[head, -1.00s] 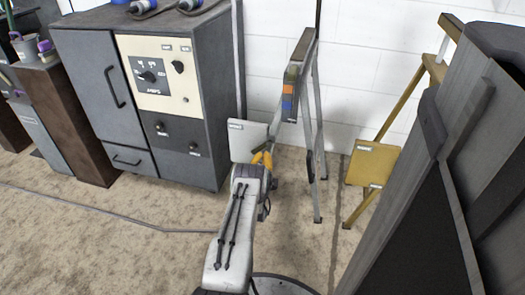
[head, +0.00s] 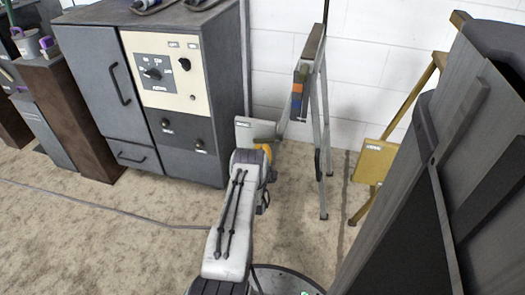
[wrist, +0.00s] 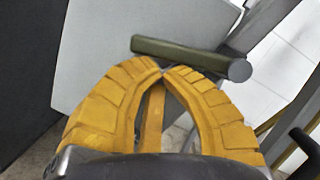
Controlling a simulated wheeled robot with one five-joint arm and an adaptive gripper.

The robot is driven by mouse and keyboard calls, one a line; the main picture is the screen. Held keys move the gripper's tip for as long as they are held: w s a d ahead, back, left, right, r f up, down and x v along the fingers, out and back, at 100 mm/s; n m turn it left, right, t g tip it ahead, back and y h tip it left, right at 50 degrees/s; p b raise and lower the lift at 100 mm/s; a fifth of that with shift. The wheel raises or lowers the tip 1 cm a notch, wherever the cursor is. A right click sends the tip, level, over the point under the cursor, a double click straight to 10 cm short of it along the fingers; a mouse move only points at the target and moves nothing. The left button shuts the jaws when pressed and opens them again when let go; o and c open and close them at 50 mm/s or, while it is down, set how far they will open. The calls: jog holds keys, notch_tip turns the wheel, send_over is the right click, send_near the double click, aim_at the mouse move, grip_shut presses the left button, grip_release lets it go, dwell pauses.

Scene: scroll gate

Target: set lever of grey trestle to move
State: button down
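The grey trestle (head: 322,110) stands against the white wall in the head view, with orange and blue marks on its upper side. A pale plate (head: 243,131) with a small label is at its left. In the wrist view, an olive bar with a round grey end (wrist: 180,54), apparently the lever, lies across the plate (wrist: 100,60) close to the trestle's frame. My gripper (wrist: 162,73) has yellow fingers whose tips meet just below the bar, with nothing seen between them. Whether they touch the bar I cannot tell. In the head view my gripper (head: 264,152) is mostly hidden behind my arm.
A grey cabinet (head: 85,75) with a dial panel stands at the left. A yellow trestle (head: 374,160) stands at the right, partly behind a tall dark grey unit (head: 440,150). A cable (head: 110,211) lies on the carpet.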

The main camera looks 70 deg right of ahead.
jog(key=shift+w+r, duration=0.25)
jog(key=shift+r, duration=0.3)
jog(key=shift+w+r, duration=0.25)
jog(key=shift+r, duration=0.3)
jog(key=shift+w+r, duration=0.1)
jog(key=shift+r, duration=0.1)
jog(key=shift+f, duration=0.1)
